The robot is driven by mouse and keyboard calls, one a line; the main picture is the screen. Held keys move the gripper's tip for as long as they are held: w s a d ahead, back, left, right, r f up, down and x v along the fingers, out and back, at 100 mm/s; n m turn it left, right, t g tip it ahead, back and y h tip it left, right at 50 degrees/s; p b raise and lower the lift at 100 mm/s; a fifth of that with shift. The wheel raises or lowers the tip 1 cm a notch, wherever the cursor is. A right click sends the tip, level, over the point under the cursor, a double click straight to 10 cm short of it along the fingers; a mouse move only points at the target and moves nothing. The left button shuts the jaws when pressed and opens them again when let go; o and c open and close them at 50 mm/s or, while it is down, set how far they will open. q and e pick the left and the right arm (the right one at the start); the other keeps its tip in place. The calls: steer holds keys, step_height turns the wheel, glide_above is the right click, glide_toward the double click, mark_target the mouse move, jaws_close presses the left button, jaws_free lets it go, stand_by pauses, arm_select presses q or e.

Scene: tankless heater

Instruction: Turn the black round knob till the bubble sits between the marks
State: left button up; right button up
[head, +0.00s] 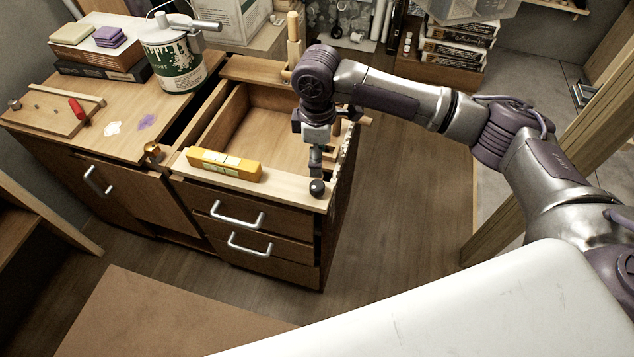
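The black round knob (317,188) sits on the front right corner of the wooden cabinet's top frame. A yellow spirit level (224,165) lies along the front edge of that frame, left of the knob. Its bubble and marks are too small to read. My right gripper (316,172) points down just above and behind the knob. Its fingers look close together, but whether they are open or shut, or touch the knob, I cannot tell. My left gripper is not in view.
The frame surrounds an open recess (255,120). A wooden post (293,40) stands at its back. On the left worktop (170,105) are a paint can (178,65), a board (55,112) with a red-handled tool, and sponges (105,37) on boxes. Floor right of the cabinet is clear.

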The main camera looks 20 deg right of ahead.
mark_target(317, 186)
step_height(317, 186, down, 11)
steer(key=shift+r+p, duration=0.1)
steer(key=shift+p, duration=0.5)
steer(key=c, duration=1.1)
steer(key=shift+c, duration=0.2)
steer(key=shift+n+p, duration=0.45)
steer(key=shift+n, duration=0.15)
steer(key=shift+n+p, duration=0.5)
steer(key=shift+n, duration=0.6)
steer(key=shift+s+n+p, duration=0.1)
steer(key=shift+n+p, duration=0.3)
steer(key=shift+n, duration=1.3)
